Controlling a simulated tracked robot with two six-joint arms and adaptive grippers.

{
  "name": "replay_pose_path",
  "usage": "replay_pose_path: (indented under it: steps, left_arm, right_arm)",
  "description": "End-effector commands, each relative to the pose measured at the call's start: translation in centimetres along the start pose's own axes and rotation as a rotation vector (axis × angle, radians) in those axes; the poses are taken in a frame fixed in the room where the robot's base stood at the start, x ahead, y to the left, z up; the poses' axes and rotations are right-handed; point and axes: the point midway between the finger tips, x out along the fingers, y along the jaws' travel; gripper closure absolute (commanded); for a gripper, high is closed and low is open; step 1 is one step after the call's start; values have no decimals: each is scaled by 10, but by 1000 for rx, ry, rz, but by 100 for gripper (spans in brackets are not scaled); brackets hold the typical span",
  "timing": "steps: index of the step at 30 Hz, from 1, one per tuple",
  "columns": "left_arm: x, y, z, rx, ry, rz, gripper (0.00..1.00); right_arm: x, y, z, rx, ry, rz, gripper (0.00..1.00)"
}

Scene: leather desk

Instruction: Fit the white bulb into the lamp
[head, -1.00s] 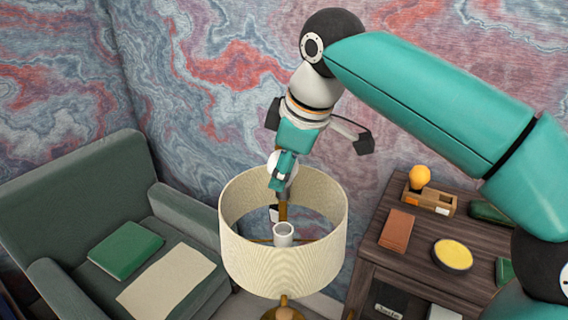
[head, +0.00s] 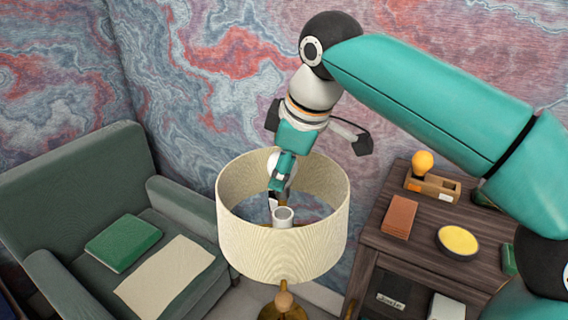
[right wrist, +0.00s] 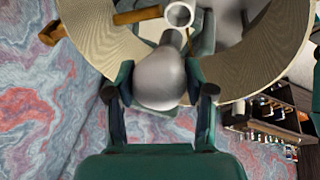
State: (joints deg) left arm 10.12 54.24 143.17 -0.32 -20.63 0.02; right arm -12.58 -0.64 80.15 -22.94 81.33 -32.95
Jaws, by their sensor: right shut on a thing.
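The white bulb (right wrist: 160,78) is between the fingers of my right gripper (right wrist: 161,88), which is shut on it. Its narrow neck points towards the lamp's pale socket (right wrist: 179,14) in the right wrist view. In the head view the bulb (head: 291,166) is partly hidden behind my right gripper (head: 280,182), at the opening of the cream lampshade (head: 285,250). The socket (head: 283,217) stands inside the shade, below the gripper. The bulb appears apart from the socket; the exact gap is unclear. My left gripper is not in view.
A wooden side table (head: 395,250) at the right holds a yellow-orange bulb (head: 423,162) in a wooden holder, a brown block (head: 399,216) and a yellow-topped dish (head: 458,240). A green armchair (head: 80,190) stands at the left. The shade wall surrounds the socket closely.

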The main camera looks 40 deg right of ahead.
Motion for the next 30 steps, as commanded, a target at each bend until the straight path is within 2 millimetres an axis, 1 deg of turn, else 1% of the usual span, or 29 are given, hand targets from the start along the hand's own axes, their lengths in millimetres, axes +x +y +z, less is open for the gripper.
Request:
replay_pose_path:
  steps: [1, 30]
  left_arm:
    - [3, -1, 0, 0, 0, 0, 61]
    - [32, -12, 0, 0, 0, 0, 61]
  right_arm:
    - [4, -1, 1, 1, 0, 0, 79]
    - [39, -10, 14, 2, 0, 1, 79]
